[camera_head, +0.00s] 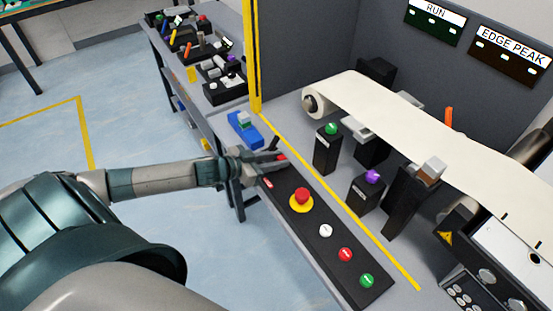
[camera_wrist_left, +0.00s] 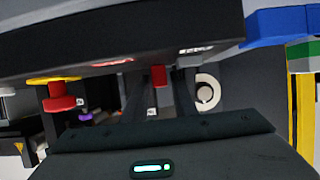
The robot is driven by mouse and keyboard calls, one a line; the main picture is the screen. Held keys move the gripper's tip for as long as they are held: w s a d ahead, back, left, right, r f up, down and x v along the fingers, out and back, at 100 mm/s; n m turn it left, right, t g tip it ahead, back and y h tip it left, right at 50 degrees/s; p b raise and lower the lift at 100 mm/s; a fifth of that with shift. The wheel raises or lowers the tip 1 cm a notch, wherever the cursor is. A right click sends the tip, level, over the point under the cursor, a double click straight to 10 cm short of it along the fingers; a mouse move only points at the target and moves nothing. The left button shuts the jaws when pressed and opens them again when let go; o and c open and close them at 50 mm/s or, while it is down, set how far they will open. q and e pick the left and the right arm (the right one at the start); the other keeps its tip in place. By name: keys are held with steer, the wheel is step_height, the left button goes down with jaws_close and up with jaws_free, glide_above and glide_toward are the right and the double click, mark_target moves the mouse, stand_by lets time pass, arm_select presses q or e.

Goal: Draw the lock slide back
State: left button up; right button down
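The black control panel (camera_head: 322,235) lies along the front of the conveyor table. A small red piece (camera_head: 282,157), which seems to be the lock slide's knob, sits at its far end beside my left gripper (camera_head: 270,158). In the left wrist view the red piece (camera_wrist_left: 158,76) shows between the two dark fingers of my left gripper (camera_wrist_left: 160,95). The fingers stand apart, with a gap seen on either side of the red piece. Whether either finger touches it I cannot tell. The rest of the slide is hidden. My right gripper is in neither view.
A red emergency button (camera_head: 301,196) on a yellow disc, then white, red and green buttons, run along the panel. A blue block (camera_head: 244,131) lies just beyond the gripper. A green-topped post (camera_head: 328,145) and the belt (camera_head: 400,115) stand to the right.

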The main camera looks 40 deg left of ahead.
mark_target(283, 175)
arm_select(q)
jaws_close()
steer(key=shift+s+d+r+p, duration=0.1)
steer(key=shift+s+d+p, duration=0.15)
steer(key=shift+d, duration=0.25)
steer(key=shift+s+d+f+p, duration=0.15)
steer(key=shift+d+p, duration=0.15)
steer(key=shift+d, duration=0.15)
steer(key=shift+s+d+r+p, duration=0.2)
steer(key=shift+d+p, duration=0.1)
steer(key=shift+d, duration=0.2)
steer(key=shift+s+d, duration=0.1)
steer(key=shift+d, duration=0.2)
steer(key=shift+f, duration=0.2)
jaws_free()
steer(key=shift+d, duration=0.1)
steer(key=shift+s, duration=0.15)
